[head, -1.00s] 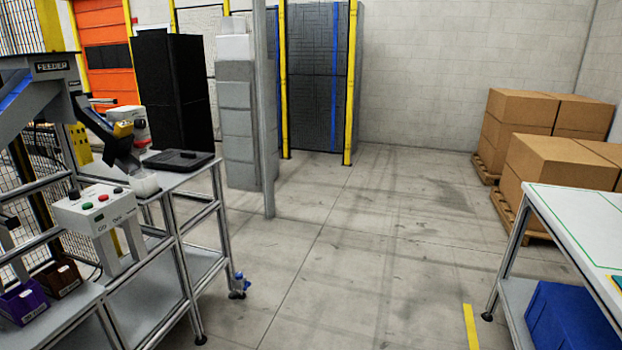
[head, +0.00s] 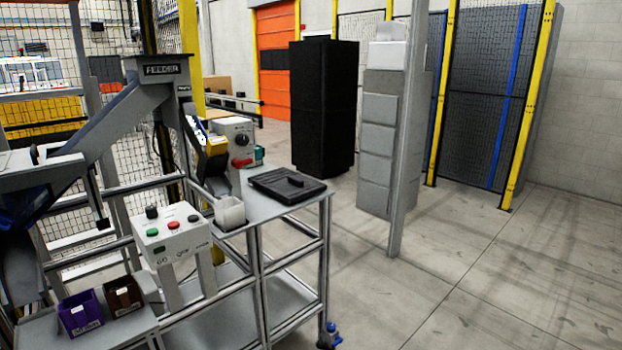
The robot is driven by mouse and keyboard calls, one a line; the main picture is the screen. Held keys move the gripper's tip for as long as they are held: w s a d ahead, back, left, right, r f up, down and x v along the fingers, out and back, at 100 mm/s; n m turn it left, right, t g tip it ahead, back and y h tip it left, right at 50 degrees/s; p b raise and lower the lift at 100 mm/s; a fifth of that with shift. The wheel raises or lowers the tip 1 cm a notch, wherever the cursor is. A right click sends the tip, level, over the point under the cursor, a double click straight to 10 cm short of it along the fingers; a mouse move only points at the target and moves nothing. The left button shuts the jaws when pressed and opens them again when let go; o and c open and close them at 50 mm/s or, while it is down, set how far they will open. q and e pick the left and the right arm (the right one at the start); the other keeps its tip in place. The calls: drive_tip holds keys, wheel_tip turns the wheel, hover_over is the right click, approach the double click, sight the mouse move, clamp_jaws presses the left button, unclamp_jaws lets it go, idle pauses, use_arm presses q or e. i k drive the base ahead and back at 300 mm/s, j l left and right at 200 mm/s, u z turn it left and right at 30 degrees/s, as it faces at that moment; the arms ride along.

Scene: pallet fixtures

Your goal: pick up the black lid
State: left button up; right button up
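The black lid (head: 287,185) is a flat dark rectangle with a raised bar on top. It lies on the grey top of the metal-framed stand (head: 262,208) in the middle of the head view. A small white cup-like container (head: 230,213) stands to its left, apart from it.
The feeder chute (head: 165,95) and a grey control box with a red handle (head: 236,145) stand left of the lid. A button box (head: 173,235) and purple (head: 80,313) and brown (head: 123,297) bins are nearer. A grey post (head: 408,140) rises behind right. Floor at right is clear.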

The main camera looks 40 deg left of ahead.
sight(290, 187)
drive_tip(key=i, duration=2.7)
drive_tip(key=i+u, duration=0.15)
drive_tip(key=u, duration=0.25)
drive_tip(key=i+u, duration=0.1)
drive_tip(key=u, duration=0.25)
drive_tip(key=i+l+u, duration=0.1)
drive_tip(key=u, duration=1.75)
